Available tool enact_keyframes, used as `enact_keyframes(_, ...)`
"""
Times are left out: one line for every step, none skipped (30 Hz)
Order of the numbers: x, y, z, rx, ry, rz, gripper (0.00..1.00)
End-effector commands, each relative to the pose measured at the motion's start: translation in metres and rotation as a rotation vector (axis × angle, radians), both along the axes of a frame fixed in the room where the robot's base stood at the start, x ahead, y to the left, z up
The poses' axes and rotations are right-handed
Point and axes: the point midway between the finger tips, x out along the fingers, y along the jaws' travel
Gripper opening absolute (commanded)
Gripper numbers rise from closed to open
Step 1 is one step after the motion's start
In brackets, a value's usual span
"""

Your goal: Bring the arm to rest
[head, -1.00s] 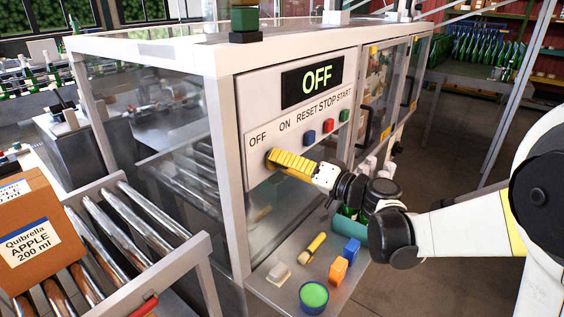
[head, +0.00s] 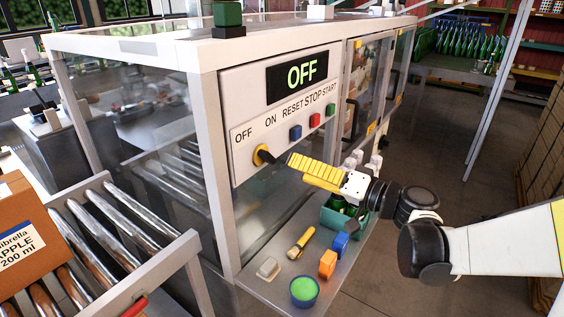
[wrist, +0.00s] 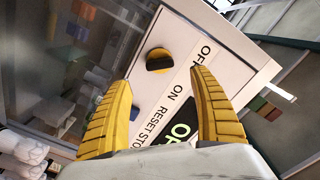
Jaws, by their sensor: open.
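My gripper (head: 291,163) has yellow ribbed fingers and points at the machine's control panel. In the wrist view its two fingers (wrist: 163,85) stand wide apart with nothing between them. The rotary switch (head: 263,156), a black knob on a yellow base, sits on the panel (head: 246,100) below the OFF label. It also shows in the wrist view (wrist: 158,60), beyond the fingertips and clear of them. In the head view a small gap separates the fingertips from the knob. The display (head: 302,74) reads OFF.
Below my arm a shelf (head: 262,292) holds a green-filled bowl (head: 304,291), an orange block (head: 327,263), a blue block (head: 340,244), a yellow-handled tool (head: 301,243) and a green bin (head: 340,222). A roller conveyor (head: 118,236) with a box (head: 25,240) is at left. Floor at right is open.

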Motion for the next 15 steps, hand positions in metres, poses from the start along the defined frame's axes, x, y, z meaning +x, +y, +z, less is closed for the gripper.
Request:
enact_keyframes(-0.004, -0.007, 0.0, 0.0, 0.0, -0.003, 0.72)
enact_keyframes(-0.007, -0.01, 0.0, 0.0, 0.0, -0.003, 0.72)
enact_keyframes(-0.01, -0.014, 0.0, 0.0, 0.0, -0.003, 0.72)
enact_keyframes(-0.011, -0.016, 0.0, 0.0, 0.0, -0.001, 0.72)
enact_keyframes(-0.013, -0.017, 0.0, 0.001, 0.0, -0.001, 0.72)
enact_keyframes(-0.014, -0.018, 0.0, 0.0, 0.0, 0.0, 0.72)
enact_keyframes(-0.015, -0.019, 0.0, 0.001, 0.0, -0.001, 0.72)
enact_keyframes(-0.015, -0.02, 0.0, 0.0, 0.0, 0.0, 0.72)
enact_keyframes(-0.016, -0.02, 0.0, 0.0, 0.0, 0.0, 0.72)
enact_keyframes(-0.016, -0.02, 0.0, 0.0, 0.0, 0.0, 0.72)
enact_keyframes(-0.016, -0.02, 0.0, 0.0, 0.0, 0.0, 0.72)
enact_keyframes(-0.016, -0.02, 0.0, 0.0, 0.0, 0.0, 0.72)
enact_keyframes(-0.016, -0.02, 0.0, 0.0, 0.0, 0.0, 0.72)
enact_keyframes(-0.016, -0.02, 0.0, 0.0, 0.0, 0.0, 0.72)
enact_keyframes(-0.016, -0.02, 0.0, 0.0, 0.0, 0.0, 0.72)
